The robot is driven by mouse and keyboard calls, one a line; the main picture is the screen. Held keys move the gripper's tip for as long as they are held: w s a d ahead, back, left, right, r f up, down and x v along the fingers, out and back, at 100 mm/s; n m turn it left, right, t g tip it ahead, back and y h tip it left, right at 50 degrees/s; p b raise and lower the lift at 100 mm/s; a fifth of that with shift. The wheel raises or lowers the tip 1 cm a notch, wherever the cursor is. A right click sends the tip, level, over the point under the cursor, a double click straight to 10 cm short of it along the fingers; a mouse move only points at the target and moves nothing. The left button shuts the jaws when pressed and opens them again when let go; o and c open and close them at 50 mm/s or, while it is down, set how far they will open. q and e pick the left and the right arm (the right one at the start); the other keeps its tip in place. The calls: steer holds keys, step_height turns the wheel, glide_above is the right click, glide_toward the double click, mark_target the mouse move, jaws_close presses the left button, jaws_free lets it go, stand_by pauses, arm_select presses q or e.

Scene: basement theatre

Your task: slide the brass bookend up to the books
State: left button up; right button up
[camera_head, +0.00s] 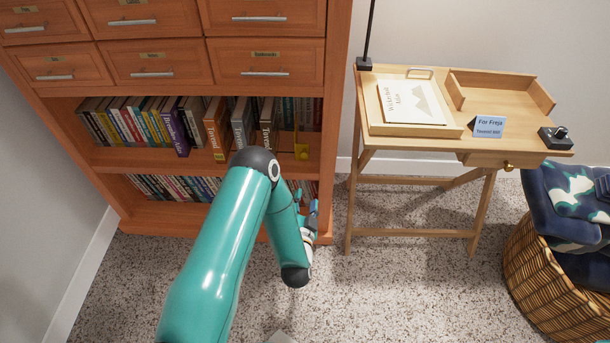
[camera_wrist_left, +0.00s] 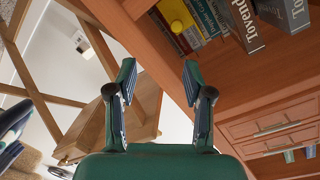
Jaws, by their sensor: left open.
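In the left wrist view the bookend (camera_wrist_left: 176,22) shows at the top, beyond the fingertips. Books (camera_head: 212,125) stand on the shelf to its left; a visible gap lies between the bookend and the nearest large Tovend book (camera_head: 268,118). These books also show in the left wrist view (camera_wrist_left: 243,24). My left gripper (camera_head: 311,207) is below and in front of the bookend, partly hidden by my arm. Its fingers (camera_wrist_left: 160,80) are apart and empty.
The wooden bookcase (camera_head: 120,208) has drawers above and a lower shelf of books (camera_head: 165,187). A slim wooden desk (camera_head: 510,95) stands to the right, with a box, card and tray on it. A wicker basket (camera_head: 530,265) is at far right. The speckled floor (camera_head: 400,290) between is clear.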

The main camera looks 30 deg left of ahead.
arm_select(q)
steer(key=a+y, duration=0.1)
steer(key=b, duration=0.3)
glide_toward(305, 157)
steer(key=shift+t, duration=0.4)
steer(key=x, duration=0.9)
steer(key=shift+w+a+f, duration=0.1)
steer(key=shift+a+f, duration=0.15)
steer(key=shift+a, duration=0.1)
arm_select(e)
step_height(305, 157, down, 4)
steer(key=shift+f, duration=0.2)
arm_select(q)
jaws_close()
steer(key=shift+d, duration=0.1)
